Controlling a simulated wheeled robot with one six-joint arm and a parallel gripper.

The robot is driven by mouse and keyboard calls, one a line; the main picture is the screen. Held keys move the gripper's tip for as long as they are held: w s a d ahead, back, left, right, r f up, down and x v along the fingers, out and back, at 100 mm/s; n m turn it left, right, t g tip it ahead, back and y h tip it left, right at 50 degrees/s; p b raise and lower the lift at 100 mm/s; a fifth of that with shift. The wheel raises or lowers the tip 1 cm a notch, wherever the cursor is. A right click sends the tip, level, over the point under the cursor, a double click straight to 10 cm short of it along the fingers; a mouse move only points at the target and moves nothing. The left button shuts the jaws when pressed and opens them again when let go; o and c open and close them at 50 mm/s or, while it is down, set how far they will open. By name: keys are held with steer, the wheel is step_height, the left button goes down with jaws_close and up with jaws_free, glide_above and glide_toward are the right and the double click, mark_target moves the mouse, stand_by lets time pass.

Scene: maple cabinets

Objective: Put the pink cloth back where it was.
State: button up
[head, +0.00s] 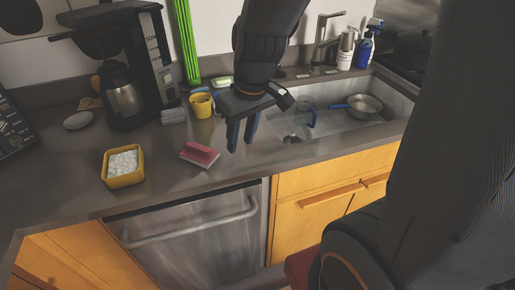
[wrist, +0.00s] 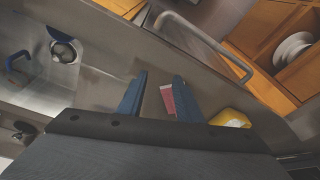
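A small pink block-like thing (head: 200,153) with a paler top lies on the grey counter, left of my gripper. I cannot tell for sure whether it is the pink cloth; no other clearly pink cloth shows. In the wrist view the pink thing (wrist: 168,98) shows beyond the gap between the fingers, nearer the right finger. My gripper (head: 240,146) points down over the counter, left of the sink, with its two blue fingers apart. In the wrist view my gripper (wrist: 160,77) is open, and nothing is seen held between the fingers.
A yellow tub of white pieces (head: 124,165) stands left of the pink thing. A yellow cup (head: 201,105) and a coffee maker (head: 118,65) are behind. The sink (head: 290,122) at right holds a pan (head: 364,105) and a blue-handled item. Bare counter surrounds the pink thing.

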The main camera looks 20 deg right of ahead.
steer(key=s+d+f+m+h, duration=0.1)
steer(key=s+d+f+m, duration=0.2)
steer(key=s+d+m, duration=0.1)
steer(key=shift+s+d+f+g, duration=0.2)
steer(key=shift+s+d+g, duration=0.2)
steer(key=shift+s, duration=0.35)
stand_by(0.7)
